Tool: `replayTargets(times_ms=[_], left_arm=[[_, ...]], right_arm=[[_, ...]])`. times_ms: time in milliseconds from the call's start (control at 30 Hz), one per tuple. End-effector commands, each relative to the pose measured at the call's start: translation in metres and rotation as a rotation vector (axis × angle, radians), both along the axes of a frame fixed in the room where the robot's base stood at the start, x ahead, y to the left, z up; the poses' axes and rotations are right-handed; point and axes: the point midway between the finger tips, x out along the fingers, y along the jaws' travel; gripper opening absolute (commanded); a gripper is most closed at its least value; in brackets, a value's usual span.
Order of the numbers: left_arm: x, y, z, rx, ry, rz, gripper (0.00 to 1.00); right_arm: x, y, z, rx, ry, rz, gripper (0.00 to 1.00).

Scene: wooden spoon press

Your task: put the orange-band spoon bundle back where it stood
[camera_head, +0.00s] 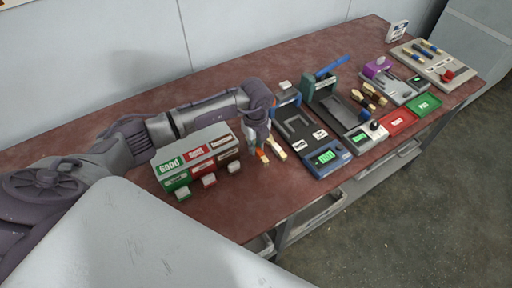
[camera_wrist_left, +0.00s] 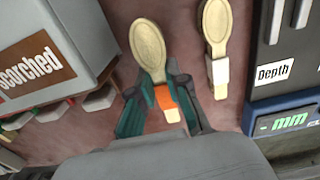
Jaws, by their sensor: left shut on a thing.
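The orange-band spoon bundle (camera_wrist_left: 148,50) is pale wood with an orange band near its narrow end. My left gripper (camera_wrist_left: 162,98) is shut on it at the band, with the oval bowl end beyond the fingers. In the head view the left gripper (camera_head: 258,147) points down beside the sorting box, and only a small part of the orange-band bundle (camera_head: 261,155) shows below it. I cannot tell whether the bundle touches the table. A white-band spoon bundle (camera_wrist_left: 216,28) is just right of it, apart from the fingers. My right gripper is not in view.
A grey box (camera_head: 222,132) with green, red and brown label panels stands left of the gripper. A depth gauge station (camera_head: 314,142) stands close on the right. More devices, a red tray (camera_head: 398,122) and a green tray (camera_head: 425,106) are farther right. The table's front is clear.

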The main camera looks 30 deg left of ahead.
Motion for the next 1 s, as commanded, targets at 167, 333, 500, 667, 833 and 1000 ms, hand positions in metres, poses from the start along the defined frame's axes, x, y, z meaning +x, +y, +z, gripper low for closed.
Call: replayTargets(times_ms=[167, 333, 500, 667, 833, 1000], left_arm=[[0.000, -0.001, -0.020, 0.000, 0.002, 0.000, 0.00], [0.000, 0.000, -0.022, 0.001, 0.001, 0.000, 0.00], [0.000, 0.000, -0.025, 0.001, 0.001, 0.000, 0.00], [0.000, 0.000, -0.025, 0.001, 0.001, 0.000, 0.34], [0.000, 0.000, -0.025, 0.001, 0.001, 0.000, 0.40], [0.000, 0.000, -0.023, 0.001, 0.001, 0.000, 0.40]], right_arm=[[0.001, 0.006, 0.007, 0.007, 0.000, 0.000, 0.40], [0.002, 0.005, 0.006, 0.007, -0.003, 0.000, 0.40], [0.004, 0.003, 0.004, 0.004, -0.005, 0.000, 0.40], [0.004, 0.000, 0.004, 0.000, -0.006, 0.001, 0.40], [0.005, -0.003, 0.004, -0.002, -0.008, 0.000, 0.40], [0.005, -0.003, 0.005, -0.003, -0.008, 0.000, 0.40]])
